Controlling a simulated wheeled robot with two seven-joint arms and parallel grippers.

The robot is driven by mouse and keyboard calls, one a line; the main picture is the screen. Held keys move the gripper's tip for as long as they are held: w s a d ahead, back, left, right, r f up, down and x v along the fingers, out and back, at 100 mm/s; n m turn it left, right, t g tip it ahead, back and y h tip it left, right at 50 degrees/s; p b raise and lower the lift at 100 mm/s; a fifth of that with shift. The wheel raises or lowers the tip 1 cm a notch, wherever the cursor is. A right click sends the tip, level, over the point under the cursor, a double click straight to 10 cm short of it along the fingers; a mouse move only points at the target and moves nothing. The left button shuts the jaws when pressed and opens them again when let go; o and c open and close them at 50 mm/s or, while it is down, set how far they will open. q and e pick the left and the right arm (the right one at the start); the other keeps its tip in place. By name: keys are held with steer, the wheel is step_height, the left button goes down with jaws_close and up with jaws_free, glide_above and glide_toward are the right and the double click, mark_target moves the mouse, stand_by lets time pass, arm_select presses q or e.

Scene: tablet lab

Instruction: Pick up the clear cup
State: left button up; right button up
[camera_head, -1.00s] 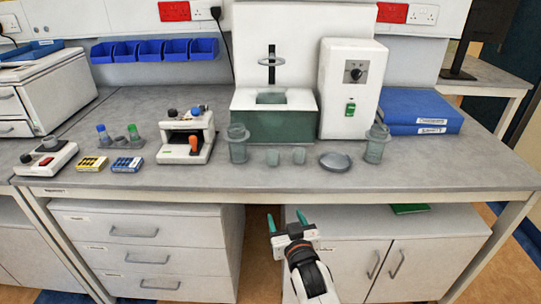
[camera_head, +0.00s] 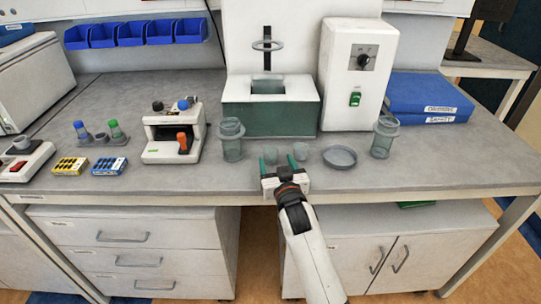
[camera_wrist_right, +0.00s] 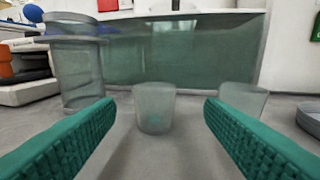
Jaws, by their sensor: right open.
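Two small clear cups stand upright on the grey bench in the head view, a left one (camera_head: 270,156) and a right one (camera_head: 301,151). My right gripper (camera_head: 277,163) is open at the bench's front edge, pointing at the left cup. In the right wrist view the left cup (camera_wrist_right: 154,108) shows ahead between the two green fingers, with nothing held. The right cup (camera_wrist_right: 246,98) stands beyond the right finger, which hides part of it. My left gripper is not in view.
A tall clear jar (camera_head: 231,142) stands left of the cups, and another jar (camera_head: 384,138) at the right. A round dish (camera_head: 340,157) lies right of the cups. A green-fronted bath (camera_head: 270,121) stands behind them. The bench (camera_head: 440,165) is clear at the right front.

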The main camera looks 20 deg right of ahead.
mark_target(272, 157)
steer(key=shift+w+f+p, duration=0.1)
steer(key=shift+w+p, duration=0.2)
steer(key=shift+w, duration=2.45)
steer(key=c, duration=0.9)
